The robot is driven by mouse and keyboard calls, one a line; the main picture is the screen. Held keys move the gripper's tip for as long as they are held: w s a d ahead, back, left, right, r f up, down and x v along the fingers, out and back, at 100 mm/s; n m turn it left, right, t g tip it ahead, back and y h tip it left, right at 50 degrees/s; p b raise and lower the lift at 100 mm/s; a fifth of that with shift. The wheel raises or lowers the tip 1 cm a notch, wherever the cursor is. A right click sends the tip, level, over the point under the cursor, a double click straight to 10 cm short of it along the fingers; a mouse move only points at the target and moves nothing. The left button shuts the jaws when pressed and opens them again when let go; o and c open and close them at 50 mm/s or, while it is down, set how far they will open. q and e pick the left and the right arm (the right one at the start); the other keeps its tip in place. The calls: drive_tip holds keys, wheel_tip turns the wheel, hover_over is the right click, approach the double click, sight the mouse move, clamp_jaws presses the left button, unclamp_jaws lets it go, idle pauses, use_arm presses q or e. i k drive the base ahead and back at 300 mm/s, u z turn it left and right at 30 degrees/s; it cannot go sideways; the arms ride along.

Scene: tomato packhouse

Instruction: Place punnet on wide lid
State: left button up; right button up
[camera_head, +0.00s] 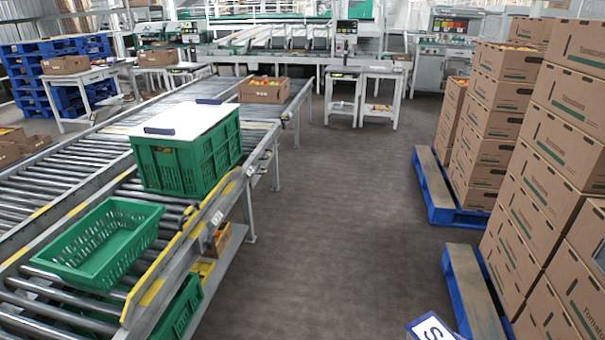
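A wide white lid (207,113) with dark tabs at its front and back edges lies on top of a tall green crate (185,170) on the roller conveyor. Its top looks bare. A shallow green open basket (84,268) with slotted walls sits empty on the rollers in front of that crate, apart from it. It may be the punnet, but I cannot tell for sure; no other clear punnet shows. Neither of my grippers is in view.
The roller conveyor (62,178) has yellow-marked rails. A cardboard box of tomatoes (264,91) stands farther along it. Stacked cartons (542,185) on blue pallets line the right. The dark floor (340,220) between is clear. A blue-and-white sign (431,327) shows at the bottom edge.

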sight(187, 117)
drive_tip(key=i, duration=2.75)
drive_tip(key=u, duration=2)
